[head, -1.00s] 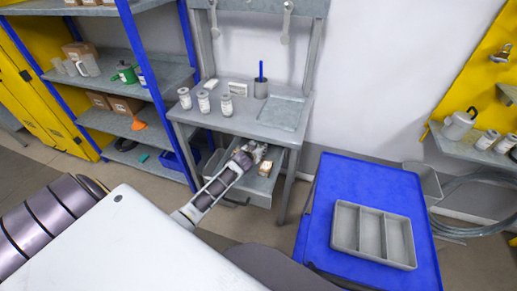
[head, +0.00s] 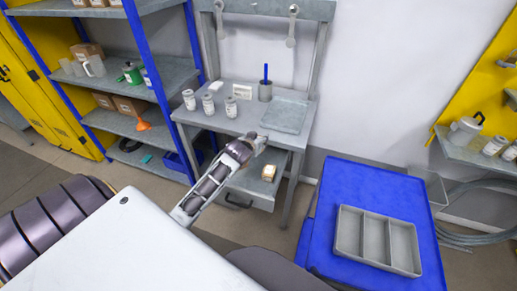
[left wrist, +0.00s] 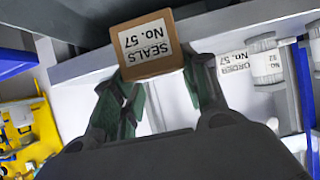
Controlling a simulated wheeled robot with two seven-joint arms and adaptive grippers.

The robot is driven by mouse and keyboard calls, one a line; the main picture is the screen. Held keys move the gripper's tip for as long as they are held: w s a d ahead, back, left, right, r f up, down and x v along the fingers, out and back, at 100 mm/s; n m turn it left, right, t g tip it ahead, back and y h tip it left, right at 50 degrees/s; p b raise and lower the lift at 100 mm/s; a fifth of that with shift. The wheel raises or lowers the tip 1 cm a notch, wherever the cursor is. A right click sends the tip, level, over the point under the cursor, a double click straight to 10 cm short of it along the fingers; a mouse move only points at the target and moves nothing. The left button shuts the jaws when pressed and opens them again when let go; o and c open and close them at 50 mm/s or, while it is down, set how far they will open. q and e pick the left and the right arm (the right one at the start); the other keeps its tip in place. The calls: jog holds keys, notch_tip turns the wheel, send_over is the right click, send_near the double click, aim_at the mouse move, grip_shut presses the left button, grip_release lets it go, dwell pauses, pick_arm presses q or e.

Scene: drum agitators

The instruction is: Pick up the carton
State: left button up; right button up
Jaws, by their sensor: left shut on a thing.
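My left gripper (head: 257,142) is shut on a brown carton (left wrist: 148,48). In the left wrist view, the carton's white label reads "SEALS No. 57", and it sits between the green-padded fingers (left wrist: 158,88). In the head view, the gripper is above the open drawer (head: 238,199) at the workbench's front edge and largely hides the held carton. My right gripper is not in view.
The workbench (head: 225,122) carries several white jars, a card (head: 242,91) reading "ORDER No. 57", a grey cup with a blue stick (head: 265,91) and a shallow tray (head: 286,127). A grey divided tray (head: 377,240) with empty compartments stands on a blue cart (head: 380,180) at right.

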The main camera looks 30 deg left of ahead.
pick_arm(q)
jog(key=shift+r, duration=1.9)
jog(key=shift+w+d, duration=0.1)
